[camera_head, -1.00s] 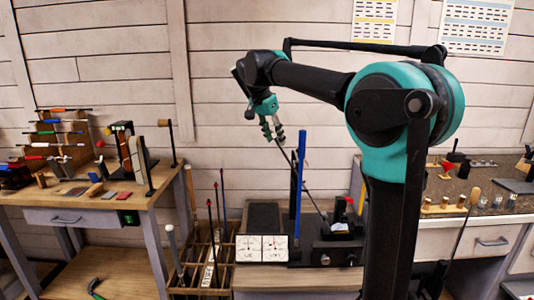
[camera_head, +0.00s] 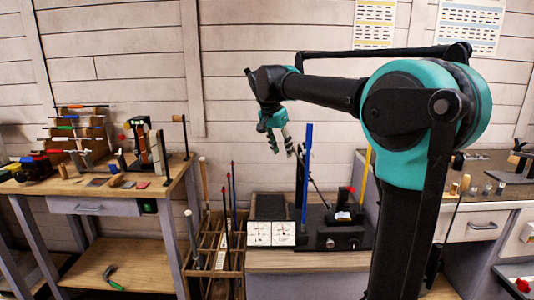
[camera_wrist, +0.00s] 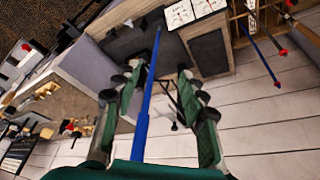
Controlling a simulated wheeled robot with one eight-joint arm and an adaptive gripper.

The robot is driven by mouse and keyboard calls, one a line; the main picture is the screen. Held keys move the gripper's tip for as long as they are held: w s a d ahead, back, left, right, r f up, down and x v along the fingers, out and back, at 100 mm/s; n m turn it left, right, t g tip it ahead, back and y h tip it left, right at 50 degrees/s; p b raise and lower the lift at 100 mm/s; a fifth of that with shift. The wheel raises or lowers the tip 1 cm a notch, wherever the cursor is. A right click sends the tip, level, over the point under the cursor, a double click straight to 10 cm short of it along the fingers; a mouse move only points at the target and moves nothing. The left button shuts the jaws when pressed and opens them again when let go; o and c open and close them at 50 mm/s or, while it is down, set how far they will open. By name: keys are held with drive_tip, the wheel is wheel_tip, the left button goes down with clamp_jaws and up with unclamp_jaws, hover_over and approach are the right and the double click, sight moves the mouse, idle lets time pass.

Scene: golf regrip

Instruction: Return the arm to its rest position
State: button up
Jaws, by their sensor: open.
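My gripper (camera_head: 281,148) hangs pointing down in the head view, at the end of my bent arm, with its fingers apart and nothing visible between them. It is left of and near the top of an upright blue shaft (camera_head: 305,165) on the middle bench. In the wrist view my open gripper (camera_wrist: 158,75) shows its two green fingers at either side. The blue shaft (camera_wrist: 146,105) runs through the gap between them in the picture; I see no finger touching it, and its depth is hard to judge.
A black fixture (camera_head: 345,237) and white dial cards (camera_head: 271,233) sit on the middle bench. A wooden rack (camera_head: 213,262) of shafts stands to its left. The left bench (camera_head: 125,195) holds tools and a stepped holder. The right bench has a drawer (camera_head: 482,226).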

drive_tip(key=s+d+f+n+y, duration=0.1)
drive_tip(key=s+d+f, duration=0.3)
drive_tip(key=s+f, duration=0.5)
drive_tip(key=s+d+f+n+y, duration=0.1)
drive_tip(key=s+d+f+n, duration=0.3)
drive_tip(key=s+f, duration=0.5)
drive_tip(key=s+d+f+n+t, duration=0.1)
drive_tip(key=s+d+f+n, duration=0.2)
drive_tip(key=f, duration=1.1)
drive_tip(key=s+d, duration=0.3)
drive_tip(key=s, duration=0.3)
drive_tip(key=shift+s+y, duration=0.2)
drive_tip(key=shift+y, duration=0.2)
